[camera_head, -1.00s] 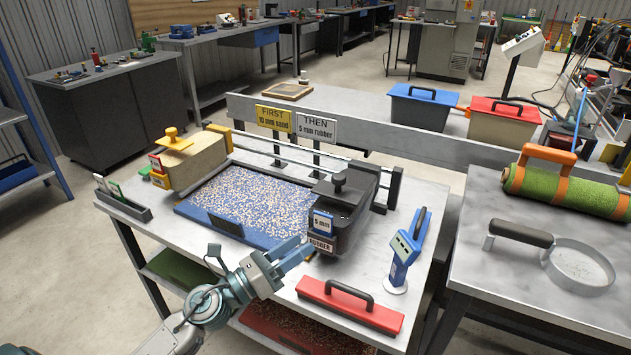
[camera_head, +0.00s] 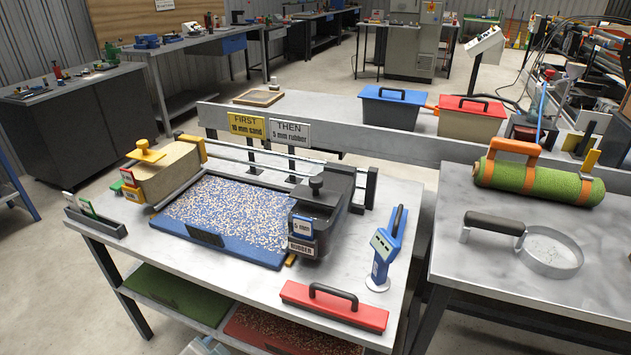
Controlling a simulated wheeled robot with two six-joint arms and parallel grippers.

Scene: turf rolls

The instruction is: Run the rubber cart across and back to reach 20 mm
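The black rubber cart (camera_head: 322,232) stands at the right end of the blue tray (camera_head: 237,248). It has a black knob on top, a "5 mm" card and a "RUBBER" label on its front. The tray's bed (camera_head: 225,212) shows pale granules speckled over blue. The tan sand cart (camera_head: 168,174) with a yellow knob stands at the tray's left end. A blue gauge with a small display (camera_head: 381,252) stands upright right of the rubber cart. Only a bit of my arm shows at the bottom edge; neither gripper is in view.
Signs read "FIRST 10 mm sand" (camera_head: 246,127) and "THEN 5 mm rubber" (camera_head: 289,134). A green turf roll (camera_head: 540,183) and a sieve ring (camera_head: 551,254) rest on the right table. Lidded blue (camera_head: 391,107) and red (camera_head: 470,117) bins stand behind.

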